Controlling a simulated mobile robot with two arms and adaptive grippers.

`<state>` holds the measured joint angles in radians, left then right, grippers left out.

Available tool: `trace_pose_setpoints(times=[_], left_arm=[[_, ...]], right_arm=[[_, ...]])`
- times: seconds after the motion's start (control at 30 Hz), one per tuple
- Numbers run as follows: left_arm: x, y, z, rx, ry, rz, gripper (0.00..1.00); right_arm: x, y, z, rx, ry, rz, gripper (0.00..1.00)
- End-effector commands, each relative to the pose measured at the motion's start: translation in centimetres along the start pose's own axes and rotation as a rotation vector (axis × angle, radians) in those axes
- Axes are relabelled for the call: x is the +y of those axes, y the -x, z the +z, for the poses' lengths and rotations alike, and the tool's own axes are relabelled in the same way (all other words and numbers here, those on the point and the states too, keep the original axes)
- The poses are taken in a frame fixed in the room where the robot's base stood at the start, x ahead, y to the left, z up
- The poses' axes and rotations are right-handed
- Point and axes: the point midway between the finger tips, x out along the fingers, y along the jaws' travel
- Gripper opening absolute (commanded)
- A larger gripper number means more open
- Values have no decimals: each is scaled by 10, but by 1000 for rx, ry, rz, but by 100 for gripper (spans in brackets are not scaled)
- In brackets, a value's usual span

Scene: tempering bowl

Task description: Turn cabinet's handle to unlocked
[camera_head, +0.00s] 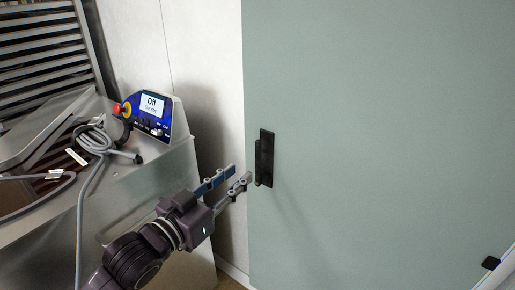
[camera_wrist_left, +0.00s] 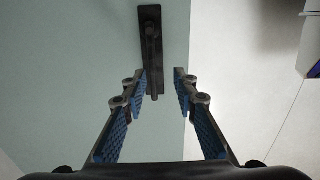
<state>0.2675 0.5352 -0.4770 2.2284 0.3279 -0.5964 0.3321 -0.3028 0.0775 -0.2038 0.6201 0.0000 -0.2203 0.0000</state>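The cabinet (camera_head: 370,130) is a flat grey-green panel that fills the right of the head view. Its black handle (camera_head: 265,158) is on a narrow upright plate near the panel's left edge, with the lever hanging straight down. The handle also shows at the top middle of the left wrist view (camera_wrist_left: 151,45). My left gripper (camera_head: 238,176) is open and empty, just left of the handle in the head view. In the left wrist view its two blue-padded fingers (camera_wrist_left: 165,80) are spread, with the handle's lower end near the left finger; I cannot tell if they touch. My right gripper is not seen.
A metal machine (camera_head: 150,190) stands at the left, with a control panel (camera_head: 153,110) whose screen reads "Off" and a red button (camera_head: 117,108). A white wall (camera_head: 215,60) is behind. The panel around the handle is clear.

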Motion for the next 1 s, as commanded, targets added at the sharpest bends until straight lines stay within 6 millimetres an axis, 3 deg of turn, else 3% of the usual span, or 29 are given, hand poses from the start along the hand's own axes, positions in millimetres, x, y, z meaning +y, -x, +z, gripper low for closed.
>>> trace_pose_setpoints(times=[0.03,0.17,0.6,1.0], left_arm=[[6,2,-11,10,-5,14,27],[12,-3,-20,22,-6,25,27],[14,-65,-20,21,-7,24,27],[14,-73,-19,22,-8,24,27]], right_arm=[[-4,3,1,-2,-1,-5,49],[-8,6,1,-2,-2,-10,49],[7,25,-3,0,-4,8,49],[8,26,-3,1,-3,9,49]])
